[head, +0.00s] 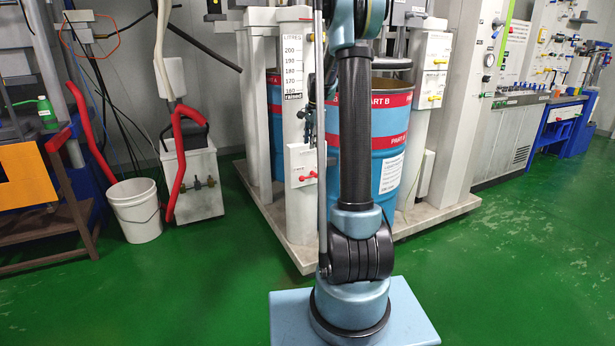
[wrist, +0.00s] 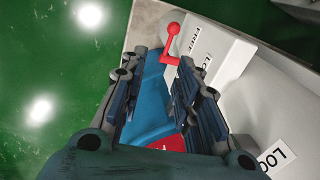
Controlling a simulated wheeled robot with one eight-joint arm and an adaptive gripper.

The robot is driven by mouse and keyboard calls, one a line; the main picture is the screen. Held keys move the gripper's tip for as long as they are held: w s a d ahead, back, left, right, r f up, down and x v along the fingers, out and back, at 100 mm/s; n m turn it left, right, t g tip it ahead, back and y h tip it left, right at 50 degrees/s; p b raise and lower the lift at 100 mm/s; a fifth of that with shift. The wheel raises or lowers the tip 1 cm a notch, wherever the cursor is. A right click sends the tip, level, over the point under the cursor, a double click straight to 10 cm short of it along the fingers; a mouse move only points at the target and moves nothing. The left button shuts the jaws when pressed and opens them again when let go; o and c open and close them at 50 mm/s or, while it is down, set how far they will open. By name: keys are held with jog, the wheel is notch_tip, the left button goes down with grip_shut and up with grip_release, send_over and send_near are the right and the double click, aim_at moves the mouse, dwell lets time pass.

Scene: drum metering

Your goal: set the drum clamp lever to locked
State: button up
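In the wrist view a red lever with a round knob (wrist: 172,32) stands out from a white housing (wrist: 235,62). Its knob end lies by a label that seems to read FREE (wrist: 194,40). A label starting LOC (wrist: 207,62) is farther along, partly hidden by a finger. My gripper (wrist: 163,70) is open and empty, its fingers apart; the lever shows just beyond the fingertips, and I cannot tell if they touch. A blue drum (wrist: 152,90) shows between the fingers. In the head view a blue and red drum (head: 390,145) stands behind my arm; my gripper is largely hidden.
The drum stands on a pale platform (head: 440,213) among white posts, with a small white box (head: 301,160) bearing a red handle in front. A white bucket (head: 136,212) and a white unit (head: 200,180) with red hose stand left. Green floor is open at front right.

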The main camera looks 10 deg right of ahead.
jog(key=shift+m, duration=0.5)
jog(key=w+f, duration=0.2)
jog(key=f, duration=0.4)
jog(key=w+f, duration=0.2)
jog(key=f, duration=0.4)
jog(key=w+f, duration=0.2)
jog(key=f, duration=0.5)
jog(key=shift+w+a, duration=0.25)
jog(key=shift+a, duration=0.1)
jog(key=shift+r, duration=0.1)
grip_shut()
